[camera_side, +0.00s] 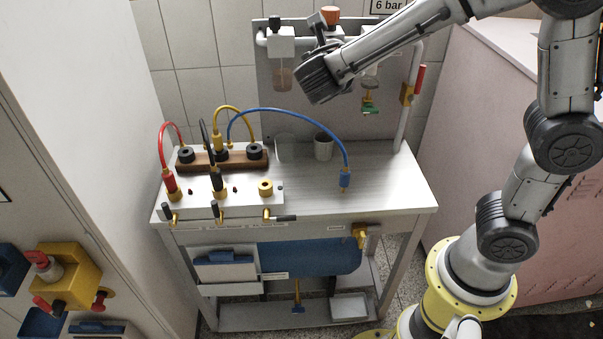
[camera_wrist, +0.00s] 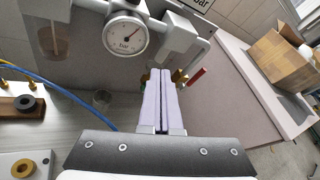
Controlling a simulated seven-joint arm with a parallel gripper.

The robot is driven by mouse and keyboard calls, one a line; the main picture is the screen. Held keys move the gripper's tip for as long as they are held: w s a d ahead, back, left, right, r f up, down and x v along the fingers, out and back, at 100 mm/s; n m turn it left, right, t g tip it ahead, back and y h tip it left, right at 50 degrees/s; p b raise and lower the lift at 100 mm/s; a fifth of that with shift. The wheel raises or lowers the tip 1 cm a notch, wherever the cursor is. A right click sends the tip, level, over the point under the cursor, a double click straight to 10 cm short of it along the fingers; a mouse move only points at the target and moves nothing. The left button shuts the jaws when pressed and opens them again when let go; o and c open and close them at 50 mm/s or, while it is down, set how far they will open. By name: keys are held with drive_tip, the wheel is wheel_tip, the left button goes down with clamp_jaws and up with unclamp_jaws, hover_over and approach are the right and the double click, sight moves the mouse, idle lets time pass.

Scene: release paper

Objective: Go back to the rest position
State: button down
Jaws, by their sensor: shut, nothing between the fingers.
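My gripper (camera_wrist: 161,88) shows in the wrist view with its two pale fingers pressed together and nothing between them. It points toward the back panel with the pressure gauge (camera_wrist: 125,35). In the side view my arm reaches in from the upper right, and its wrist is in front of the panel, above the workbench (camera_side: 385,185). The fingers cannot be made out in the side view.
A blue hose (camera_side: 290,113) arches over the bench to a blue connector. Red, black and yellow hoses stand at the left by a wooden block (camera_side: 205,163). A grey cup (camera_side: 323,147) stands at the back. A valve with a red handle (camera_side: 419,77) is on the right pipe.

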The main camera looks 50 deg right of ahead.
drive_tip(key=s+d+f+m+g+y, duration=0.1)
drive_tip(key=s+m+y, duration=0.3)
drive_tip(key=s+m, duration=0.4)
drive_tip(key=s+d+f+m+g+y, duration=0.1)
drive_tip(key=s+d+m+y, duration=0.15)
drive_tip(key=s+m, duration=0.55)
drive_tip(key=s+a+f+m+t+y, duration=0.1)
drive_tip(key=s+a+f+m+y, duration=0.1)
drive_tip(key=a+m, duration=0.3)
drive_tip(key=s+a+f+m+t+y, duration=0.1)
drive_tip(key=s+a+m+y, duration=0.1)
drive_tip(key=a+m+y, duration=0.3)
drive_tip(key=shift+s+a+f+m+t, duration=0.3)
drive_tip(key=shift+s+a+f+m, duration=0.1)
drive_tip(key=shift+a, duration=0.45)
